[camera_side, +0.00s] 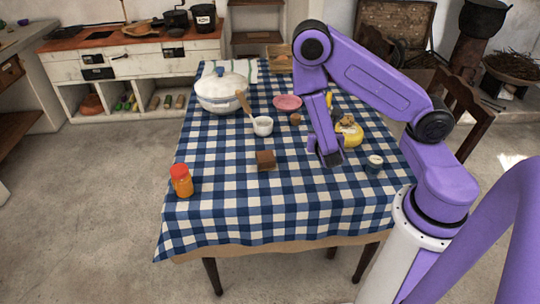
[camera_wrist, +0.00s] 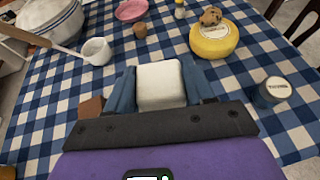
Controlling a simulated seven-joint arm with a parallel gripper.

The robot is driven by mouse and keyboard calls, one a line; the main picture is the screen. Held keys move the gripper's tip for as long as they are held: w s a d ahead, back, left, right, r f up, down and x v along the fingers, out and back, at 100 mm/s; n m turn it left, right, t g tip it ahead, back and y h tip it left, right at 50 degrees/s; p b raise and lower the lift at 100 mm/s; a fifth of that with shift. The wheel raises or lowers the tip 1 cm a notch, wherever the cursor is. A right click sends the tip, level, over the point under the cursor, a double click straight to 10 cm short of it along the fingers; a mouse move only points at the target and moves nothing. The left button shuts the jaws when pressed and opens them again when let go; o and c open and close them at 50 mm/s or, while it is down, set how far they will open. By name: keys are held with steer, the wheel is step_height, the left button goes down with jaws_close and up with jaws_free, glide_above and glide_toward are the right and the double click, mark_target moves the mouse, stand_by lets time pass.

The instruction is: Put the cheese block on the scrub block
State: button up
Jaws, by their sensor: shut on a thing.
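A pale cream block, which I take to be the cheese block (camera_wrist: 161,84), sits between the two fingers of my gripper (camera_wrist: 160,92) in the wrist view. The fingers are shut on its sides. In the side view my gripper (camera_side: 328,157) is low over the right half of the table, and the held block is mostly hidden. A brown block, seemingly the scrub block (camera_side: 265,160), lies on the cloth to the left of my gripper. Its edge also shows in the wrist view (camera_wrist: 91,107), partly hidden by my gripper. Its top looks bare.
A yellow wheel (camera_side: 350,137) with a muffin-like thing on top and a dark labelled cup (camera_side: 373,167) stand to the right. Front cloth is clear.

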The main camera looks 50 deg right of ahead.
steer(key=w+a+r+m+g+h, duration=0.2)
steer(key=a+r+m+g, duration=0.1)
steer(key=a+m+g, duration=0.1)
steer(key=m+g, duration=0.3)
steer(key=g, duration=0.1)
glide_above(265, 155)
steer(key=s, duration=0.1)
steer(key=shift+h, duration=0.3)
steer(key=f, duration=0.7)
steer(key=shift+s+a+f, duration=0.1)
steer(key=shift+s+f, duration=0.1)
steer(key=shift+f, duration=0.05)
steer(key=shift+w+f, duration=0.5)
steer(key=shift+f, duration=1.65)
steer(key=shift+f, duration=0.1)
steer(key=o, duration=1.1)
steer(key=shift+c, duration=0.2)
